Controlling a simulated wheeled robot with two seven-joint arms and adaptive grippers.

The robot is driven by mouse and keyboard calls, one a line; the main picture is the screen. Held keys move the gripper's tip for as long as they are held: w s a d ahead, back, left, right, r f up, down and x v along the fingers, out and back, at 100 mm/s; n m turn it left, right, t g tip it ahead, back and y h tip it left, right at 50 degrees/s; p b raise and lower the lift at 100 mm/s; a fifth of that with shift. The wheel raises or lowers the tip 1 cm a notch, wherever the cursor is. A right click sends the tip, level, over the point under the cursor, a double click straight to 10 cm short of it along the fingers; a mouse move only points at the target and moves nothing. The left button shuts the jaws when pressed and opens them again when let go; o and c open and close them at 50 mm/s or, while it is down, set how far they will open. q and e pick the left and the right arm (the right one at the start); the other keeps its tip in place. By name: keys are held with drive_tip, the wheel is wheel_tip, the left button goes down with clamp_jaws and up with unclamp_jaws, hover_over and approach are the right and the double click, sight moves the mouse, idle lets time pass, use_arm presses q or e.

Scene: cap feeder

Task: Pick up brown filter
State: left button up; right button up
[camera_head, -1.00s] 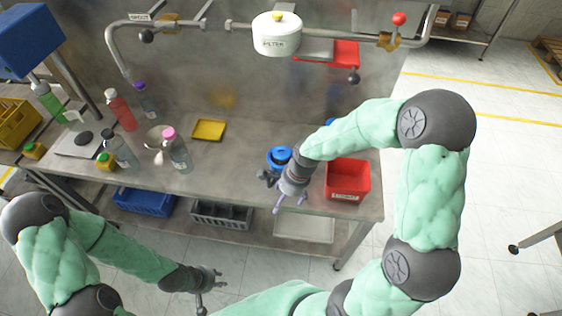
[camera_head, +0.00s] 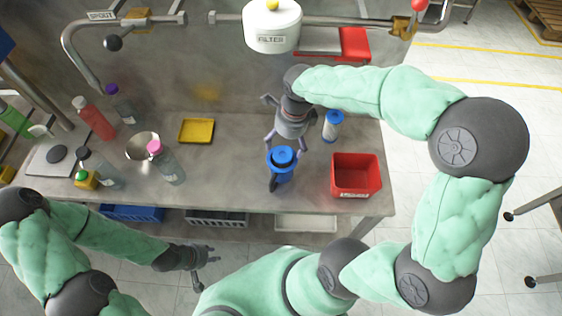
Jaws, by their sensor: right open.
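I cannot make out a brown filter in the camera_head view. A blue housing (camera_head: 281,172) stands upright on the steel bench, with a dark opening or cap on top. A white cylinder with blue ends (camera_head: 333,126) stands behind it to the right. My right gripper (camera_head: 287,141) is open and empty, pointing down just above and behind the blue housing. My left gripper (camera_head: 206,266) is low in front of the bench, empty, its fingers apart.
A red bin (camera_head: 356,178) stands at the bench's right end. A yellow tray (camera_head: 197,131), a steel bowl (camera_head: 142,147) and several bottles lie to the left. A white pot labelled FILTER (camera_head: 272,26) sits at the rear pipe. Bench space (camera_head: 225,165) left of the housing is clear.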

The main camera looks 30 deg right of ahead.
sight(283, 154)
drive_tip(key=shift+w+f, duration=0.2)
drive_tip(key=shift+f, duration=0.8)
drive_tip(key=shift+w+a+f+b, duration=0.15)
drive_tip(key=shift+f+b, duration=0.45)
drive_tip(key=shift+f, duration=0.75)
drive_tip(key=shift+w+f+b, duration=0.25)
drive_tip(key=shift+f+b, duration=0.3)
drive_tip(key=shift+f, duration=0.8)
drive_tip(key=c, duration=1.7)
